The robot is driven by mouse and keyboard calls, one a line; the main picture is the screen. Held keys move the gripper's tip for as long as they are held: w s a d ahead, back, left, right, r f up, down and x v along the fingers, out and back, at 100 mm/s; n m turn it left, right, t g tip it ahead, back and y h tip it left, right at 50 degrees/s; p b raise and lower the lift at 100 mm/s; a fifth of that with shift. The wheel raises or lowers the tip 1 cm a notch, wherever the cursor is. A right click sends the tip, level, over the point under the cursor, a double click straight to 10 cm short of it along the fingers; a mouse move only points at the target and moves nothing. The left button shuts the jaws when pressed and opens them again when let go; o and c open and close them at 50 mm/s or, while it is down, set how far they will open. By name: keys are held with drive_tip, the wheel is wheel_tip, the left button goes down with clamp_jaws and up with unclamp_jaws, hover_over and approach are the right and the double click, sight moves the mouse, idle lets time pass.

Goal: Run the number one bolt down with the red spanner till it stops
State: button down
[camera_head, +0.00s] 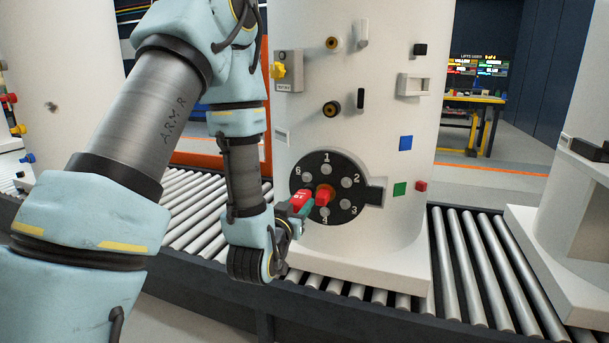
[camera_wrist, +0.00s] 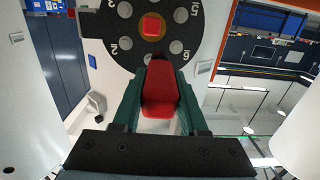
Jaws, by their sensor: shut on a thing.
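The black round plate (camera_head: 354,207) on the white tank carries numbered bolts around a red centre piece (camera_head: 325,194); this centre also shows in the wrist view (camera_wrist: 152,26). The number one bolt (camera_head: 325,170) is at the top of the plate in the head view, uncovered. My gripper (camera_head: 297,206) is shut on the red spanner (camera_head: 301,199), in front of the plate's lower left. In the wrist view the red spanner (camera_wrist: 160,92) sits between the green fingers, its dark tip overlapping the plate's edge, where the number one is hidden. I cannot tell its distance from the plate.
The white tank (camera_head: 300,20) stands on a roller conveyor (camera_head: 455,260), with knobs, handles and coloured blocks on its face. Another white tank (camera_head: 570,205) stands at right. A yellow workbench (camera_head: 473,101) is behind.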

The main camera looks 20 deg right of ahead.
sight(305, 198)
drive_tip(key=r, duration=0.1)
drive_tip(key=s+r, duration=0.1)
drive_tip(key=shift+s+d+r+h, duration=0.25)
drive_tip(key=shift+d+r+h, duration=0.05)
drive_tip(key=shift+d+h, duration=0.1)
drive_tip(key=shift+p, duration=0.4)
drive_tip(key=shift+x, duration=2.85)
drive_tip(key=shift+f, duration=0.1)
drive_tip(key=shift+w+b, duration=0.15)
drive_tip(key=shift+b, duration=0.25)
